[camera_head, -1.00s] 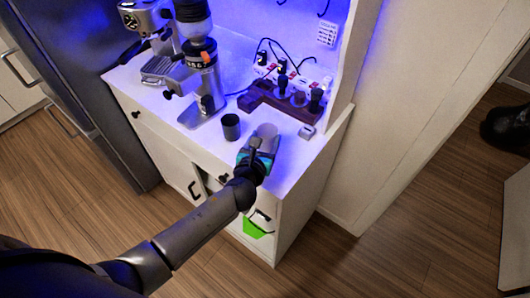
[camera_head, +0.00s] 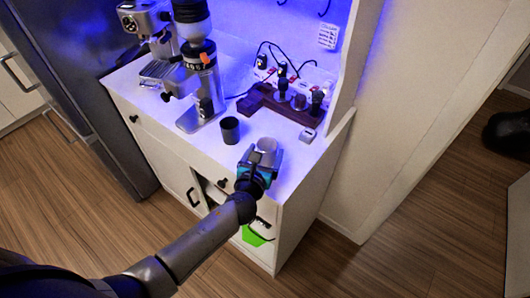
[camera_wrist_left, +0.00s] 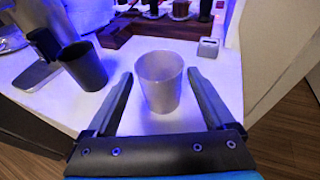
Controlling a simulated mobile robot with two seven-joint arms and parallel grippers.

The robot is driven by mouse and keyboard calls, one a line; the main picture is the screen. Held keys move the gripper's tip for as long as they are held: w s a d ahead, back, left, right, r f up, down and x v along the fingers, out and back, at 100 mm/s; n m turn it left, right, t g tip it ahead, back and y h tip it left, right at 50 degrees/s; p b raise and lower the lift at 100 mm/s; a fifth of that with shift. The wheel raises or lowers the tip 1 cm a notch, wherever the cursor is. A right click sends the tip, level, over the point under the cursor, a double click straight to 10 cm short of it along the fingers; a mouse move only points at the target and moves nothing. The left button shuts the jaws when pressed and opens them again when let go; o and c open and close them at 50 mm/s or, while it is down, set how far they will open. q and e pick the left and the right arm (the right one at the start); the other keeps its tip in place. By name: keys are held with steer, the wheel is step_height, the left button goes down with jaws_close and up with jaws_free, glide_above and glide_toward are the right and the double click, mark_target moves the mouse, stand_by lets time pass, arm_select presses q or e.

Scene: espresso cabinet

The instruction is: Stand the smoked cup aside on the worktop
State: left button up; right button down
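A pale, translucent greyish cup (camera_head: 266,146) stands upright near the front of the white worktop (camera_head: 298,158). It also shows in the left wrist view (camera_wrist_left: 160,82). My left gripper (camera_head: 264,151) is open around it, with one finger on each side. The wrist view shows a narrow gap between the cup and each finger. A dark grey cup (camera_head: 230,130) stands upright to the left, apart from the gripper; it shows in the wrist view too (camera_wrist_left: 84,67). Which of the two is called smoked I cannot tell for sure. My right gripper is not in view.
A grinder (camera_head: 200,75) and an espresso machine (camera_head: 150,25) stand at the back left. A dark wooden stand (camera_head: 290,107) with tools is behind the pale cup, with a small metallic box (camera_head: 307,135) beside it. Bare worktop lies between the cups and the stand.

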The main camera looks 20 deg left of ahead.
arm_select(q)
steer(key=shift+o, duration=0.4)
steer(key=shift+r, duration=0.1)
steer(key=shift+r, duration=0.2)
steer(key=p+v, duration=0.1)
steer(key=v, duration=1.1)
steer(key=shift+p, duration=0.4)
steer(key=shift+a, duration=0.1)
